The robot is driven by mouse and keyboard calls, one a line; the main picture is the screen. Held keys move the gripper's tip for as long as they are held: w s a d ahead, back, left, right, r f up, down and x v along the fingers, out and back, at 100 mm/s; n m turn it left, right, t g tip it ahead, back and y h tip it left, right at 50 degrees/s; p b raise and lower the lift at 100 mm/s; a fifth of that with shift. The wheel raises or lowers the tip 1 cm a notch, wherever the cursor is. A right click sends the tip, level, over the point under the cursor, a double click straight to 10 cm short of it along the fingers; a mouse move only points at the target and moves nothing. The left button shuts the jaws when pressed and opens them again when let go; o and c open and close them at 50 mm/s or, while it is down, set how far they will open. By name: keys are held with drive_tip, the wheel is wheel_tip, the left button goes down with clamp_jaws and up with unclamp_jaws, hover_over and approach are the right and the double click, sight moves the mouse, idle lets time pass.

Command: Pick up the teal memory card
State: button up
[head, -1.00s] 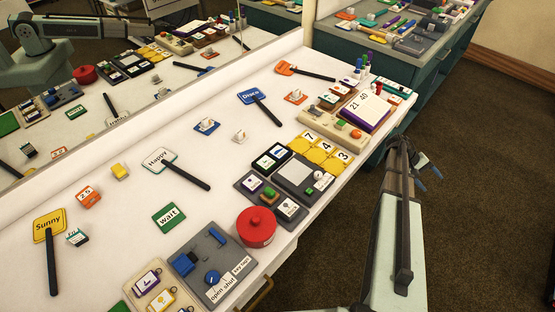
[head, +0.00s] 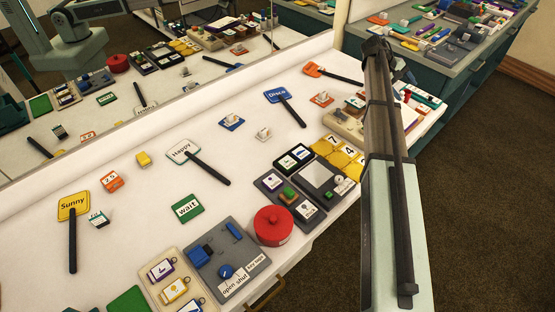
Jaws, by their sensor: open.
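I cannot single out the teal memory card with certainty at this size. A flat teal piece (head: 428,99) with pale and red bits lies at the table's far right end, partly hidden by my arm. Small white-faced cards sit in a black holder (head: 293,158) and a dark grey tray (head: 290,199) at the table's front edge; their border colours are hard to read. My gripper (head: 385,52) is open, at the far end of my raised arm, above the far right end of the table. Its fingers are small and dark, and I see nothing between them.
A red round pot (head: 273,226) stands by the front edge. A grey panel (head: 228,262) with blue parts is left of it. Yellow number tiles (head: 340,150) lie near my arm. Paddle signs, including Happy (head: 184,151), lie about.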

drive_tip(key=shift+t+y, duration=0.6)
drive_tip(key=a, duration=0.5)
drive_tip(key=w+a, duration=0.1)
drive_tip(key=a, duration=0.9)
drive_tip(key=shift+w+a, duration=0.2)
drive_tip(key=shift+w, duration=0.1)
drive_tip(key=s+a+n+t+y, duration=0.15)
drive_tip(key=s+a, duration=0.35)
drive_tip(key=a, duration=1.5)
drive_tip(key=s+a+y, duration=0.2)
drive_tip(key=s+a, duration=0.2)
drive_tip(key=a, duration=1.6)
wheel_tip(320, 180, up, 4)
drive_tip(key=n+g+y, duration=0.2)
drive_tip(key=y, duration=0.3)
hover_over(94, 215)
drive_tip(key=shift+h, duration=0.25)
wheel_tip(94, 215, down, 13)
drive_tip(key=shift+f, duration=0.15)
